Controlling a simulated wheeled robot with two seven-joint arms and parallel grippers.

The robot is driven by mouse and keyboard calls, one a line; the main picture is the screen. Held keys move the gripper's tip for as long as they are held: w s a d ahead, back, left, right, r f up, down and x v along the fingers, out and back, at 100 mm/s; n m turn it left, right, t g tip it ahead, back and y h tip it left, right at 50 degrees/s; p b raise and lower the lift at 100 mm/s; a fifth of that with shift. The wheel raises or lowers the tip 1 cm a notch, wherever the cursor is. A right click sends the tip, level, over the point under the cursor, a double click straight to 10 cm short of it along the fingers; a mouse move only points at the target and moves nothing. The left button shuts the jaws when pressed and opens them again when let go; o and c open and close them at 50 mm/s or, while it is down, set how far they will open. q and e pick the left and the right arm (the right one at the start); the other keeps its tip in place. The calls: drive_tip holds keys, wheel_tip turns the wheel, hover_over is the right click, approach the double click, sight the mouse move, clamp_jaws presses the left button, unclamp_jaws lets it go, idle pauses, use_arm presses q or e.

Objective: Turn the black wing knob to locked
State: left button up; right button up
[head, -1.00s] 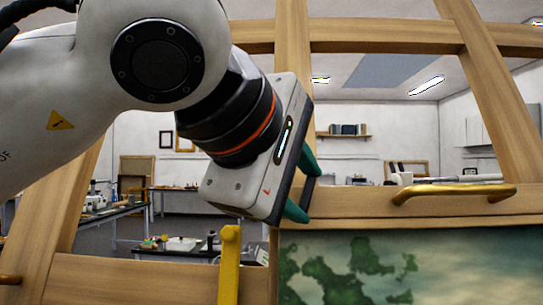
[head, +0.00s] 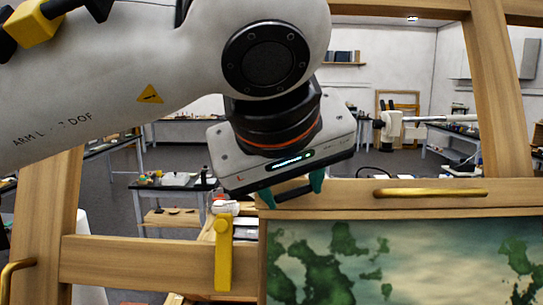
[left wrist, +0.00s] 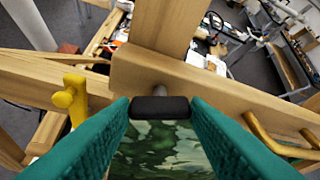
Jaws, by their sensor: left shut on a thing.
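The black wing knob (left wrist: 160,107) shows in the left wrist view as a dark, rounded bar between my two teal fingertips. A short grey shaft behind it meets the wooden crossbar (left wrist: 200,85). My left gripper (left wrist: 160,110) is shut on the knob, a finger at each end of the bar. In the head view my left gripper (head: 292,190) points down at the crossbar just above the green painting (head: 400,265). I see no locked mark in either view. My right gripper is not in view.
A yellow peg-like bracket (head: 224,255) stands left of the painting, close to my gripper. A brass handle (head: 430,192) is on the crossbar to the right. Wooden posts (head: 495,90) frame the space. Work tables (head: 170,188) stand farther back.

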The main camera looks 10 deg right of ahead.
use_arm(q)
drive_tip(key=shift+d+m+y+p, duration=0.15)
drive_tip(key=shift+m+y+p, duration=0.55)
drive_tip(key=shift+m+p, duration=0.4)
drive_tip(key=shift+s+m+p, duration=0.1)
drive_tip(key=shift+m+p, duration=0.2)
drive_tip(key=shift+m, duration=0.1)
drive_tip(key=shift+f+y, duration=0.15)
drive_tip(key=shift+y, duration=0.15)
drive_tip(key=o, duration=0.9)
drive_tip(key=shift+c, duration=0.2)
drive_tip(key=shift+o, duration=0.6)
